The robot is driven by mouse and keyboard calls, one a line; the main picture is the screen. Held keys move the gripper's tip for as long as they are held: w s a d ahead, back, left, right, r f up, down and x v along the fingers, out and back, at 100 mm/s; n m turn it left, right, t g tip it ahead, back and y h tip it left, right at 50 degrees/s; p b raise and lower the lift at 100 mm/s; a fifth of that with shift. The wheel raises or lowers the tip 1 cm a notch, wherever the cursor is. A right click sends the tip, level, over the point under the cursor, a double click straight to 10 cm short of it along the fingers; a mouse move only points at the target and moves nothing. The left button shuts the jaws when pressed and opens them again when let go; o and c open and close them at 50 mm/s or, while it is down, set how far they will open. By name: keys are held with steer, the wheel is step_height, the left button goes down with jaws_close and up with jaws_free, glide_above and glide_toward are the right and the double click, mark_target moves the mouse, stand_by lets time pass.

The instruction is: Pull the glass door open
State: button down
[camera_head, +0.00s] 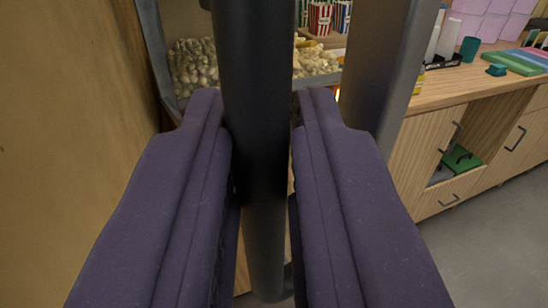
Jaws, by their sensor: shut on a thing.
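A thick dark upright bar handle (256,50) runs down the middle of the picture. My gripper (256,112) is shut on this handle, one purple padded finger on each side of it. The fingers hide part of the bar and much of what is behind it. A grey metal upright (385,75) stands just right of the handle, and a thinner grey frame edge (152,40) is on the left. Popcorn (193,66) shows between them. I cannot make out the glass pane or how far the door stands open.
Striped popcorn tubs (320,18) stand behind the popcorn. On the right is a wooden counter (425,96) with a teal cup (468,49), pink boxes and a striped stack. Drawers and cupboards with handles are below it. A brown wall (70,130) is close on the left; grey floor is free at lower right.

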steer(key=shift+w+a+r, duration=0.1)
steer(key=shift+a+r, duration=0.2)
steer(key=shift+r, duration=0.05)
steer(key=c, duration=1.2)
jaws_free()
steer(key=shift+w+a, duration=0.1)
steer(key=shift+c, duration=0.2)
steer(key=shift+o, duration=0.3)
steer(key=shift+w+a+f, duration=0.1)
steer(key=shift+w+f, duration=0.05)
steer(key=shift+f, duration=0.1)
steer(key=shift+d, duration=0.2)
steer(key=shift+s, duration=0.35)
steer(key=s+p, duration=0.2)
steer(key=s, duration=0.5)
steer(key=shift+s, duration=0.15)
